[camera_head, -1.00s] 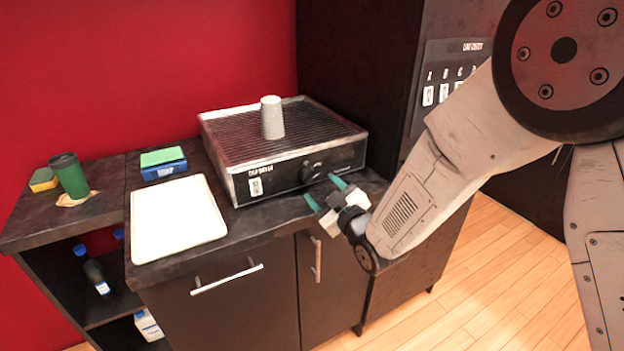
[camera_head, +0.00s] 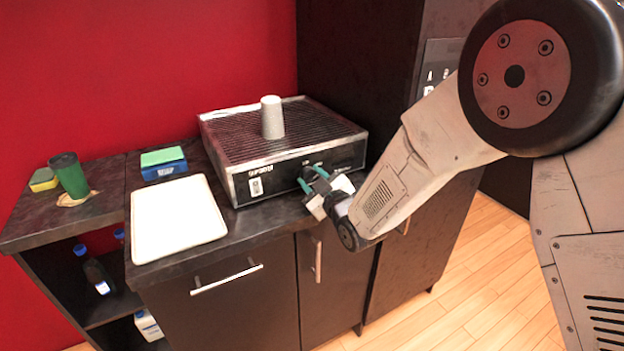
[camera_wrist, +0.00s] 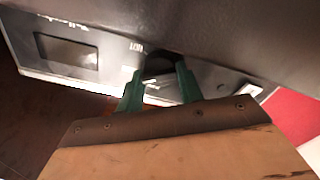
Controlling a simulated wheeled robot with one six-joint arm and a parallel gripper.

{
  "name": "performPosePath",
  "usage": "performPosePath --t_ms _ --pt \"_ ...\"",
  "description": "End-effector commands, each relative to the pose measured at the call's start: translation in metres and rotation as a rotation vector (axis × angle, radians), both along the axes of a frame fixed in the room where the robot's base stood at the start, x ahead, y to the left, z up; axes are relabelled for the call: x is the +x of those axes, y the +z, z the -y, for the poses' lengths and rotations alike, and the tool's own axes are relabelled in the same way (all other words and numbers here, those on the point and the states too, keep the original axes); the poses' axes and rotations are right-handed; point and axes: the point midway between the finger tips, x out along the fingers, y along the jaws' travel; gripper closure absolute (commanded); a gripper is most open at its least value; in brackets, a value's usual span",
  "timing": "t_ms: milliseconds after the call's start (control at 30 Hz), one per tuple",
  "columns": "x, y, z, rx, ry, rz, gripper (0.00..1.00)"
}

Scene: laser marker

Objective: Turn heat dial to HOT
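The heat dial (camera_wrist: 160,66) is a dark round knob on the front panel of the grill-like machine (camera_head: 290,176). In the wrist view the label HOT shows beside the dial. My gripper (camera_head: 311,179) is at the front panel, its two green fingers apart. In the wrist view the fingers (camera_wrist: 158,88) stand on either side of the dial. I cannot tell whether they touch it. In the head view my fingers hide most of the dial.
A pale cup (camera_head: 272,118) stands upside down on the machine's ribbed top. A white tray (camera_head: 178,220) lies on the counter to the left. A green cup (camera_head: 70,176) and sponges stand further left. Cabinet handles (camera_head: 227,279) stick out below the counter.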

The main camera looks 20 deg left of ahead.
Motion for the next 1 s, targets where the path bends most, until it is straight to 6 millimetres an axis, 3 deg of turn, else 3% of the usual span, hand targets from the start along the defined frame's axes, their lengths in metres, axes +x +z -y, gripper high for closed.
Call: performPosePath --t_ms 433,1000 --pt "0.0001 0.0 0.0004 0.085 0.0 -0.1 0.86" --pt "0.0014 0.0001 0.0016 0.42 0.0 -0.494 0.86"
